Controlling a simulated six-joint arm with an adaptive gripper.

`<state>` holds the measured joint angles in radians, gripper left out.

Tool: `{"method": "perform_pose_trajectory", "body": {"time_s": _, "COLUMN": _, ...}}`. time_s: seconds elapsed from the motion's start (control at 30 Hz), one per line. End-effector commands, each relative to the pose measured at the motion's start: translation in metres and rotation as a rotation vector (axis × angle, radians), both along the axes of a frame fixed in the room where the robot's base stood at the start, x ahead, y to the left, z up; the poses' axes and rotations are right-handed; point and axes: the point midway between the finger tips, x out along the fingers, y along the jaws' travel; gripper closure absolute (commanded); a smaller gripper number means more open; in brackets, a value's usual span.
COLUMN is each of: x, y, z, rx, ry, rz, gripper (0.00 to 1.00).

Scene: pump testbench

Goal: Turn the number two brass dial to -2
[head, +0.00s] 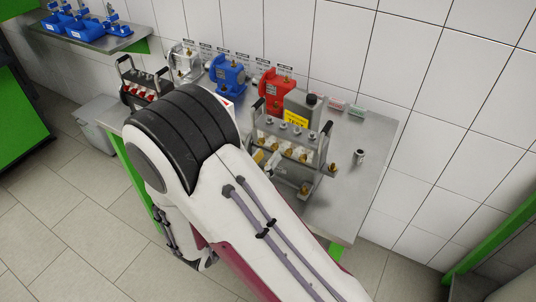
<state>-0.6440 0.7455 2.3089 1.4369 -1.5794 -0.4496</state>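A steel manifold (313,150) with two upright handles stands on the right half of the bench. My large white and black arm crosses the middle of the view and hides the manifold's left front.
The steel bench (365,190) also holds a blue pump (228,74), a red pump (277,92), a grey container (300,104) and a second handled rack (140,88) at left. A tiled wall (400,60) closes the back.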

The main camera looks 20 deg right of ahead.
Motion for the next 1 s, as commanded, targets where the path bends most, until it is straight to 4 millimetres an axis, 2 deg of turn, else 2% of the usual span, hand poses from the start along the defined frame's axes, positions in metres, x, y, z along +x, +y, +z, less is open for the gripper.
{"method": "perform_pose_trajectory", "body": {"time_s": 0.5, "x": -0.028, "y": 0.029, "z": -0.001, "rx": 0.001, "ry": 0.000, "rz": 0.002, "gripper": 0.70}}
{"method": "perform_pose_trajectory", "body": {"time_s": 1.0, "x": -0.034, "y": 0.034, "z": -0.001, "rx": 0.000, "ry": 0.000, "rz": 0.000, "gripper": 0.70}}
